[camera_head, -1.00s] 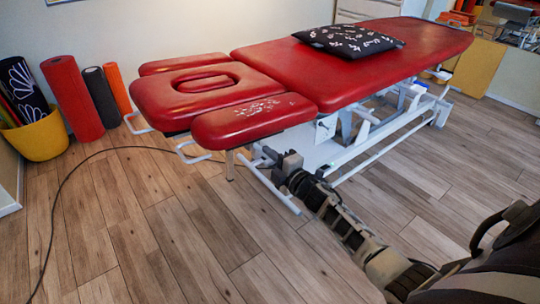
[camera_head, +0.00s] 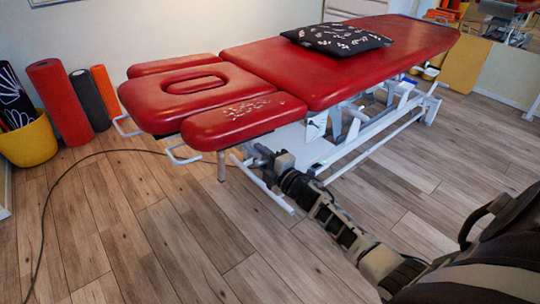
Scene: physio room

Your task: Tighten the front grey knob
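A red padded treatment table (camera_head: 350,68) on a white frame stands across the middle, its head section towards the left. My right arm comes in from the lower right, and my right gripper (camera_head: 254,157) is under the near side of the head section, at the white frame. The gripper is small and dark, and I cannot tell whether its fingers are open or closed on anything. I cannot make out the front grey knob; the gripper and the pad may be hiding it. My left gripper is not in view.
A white bar (camera_head: 268,192) of the table sticks out low beside my gripper. A black patterned pillow (camera_head: 338,40) lies on the table. A yellow bucket (camera_head: 28,142) and rolled mats (camera_head: 60,103) stand at the left. A dark cable (camera_head: 62,185) crosses the floor.

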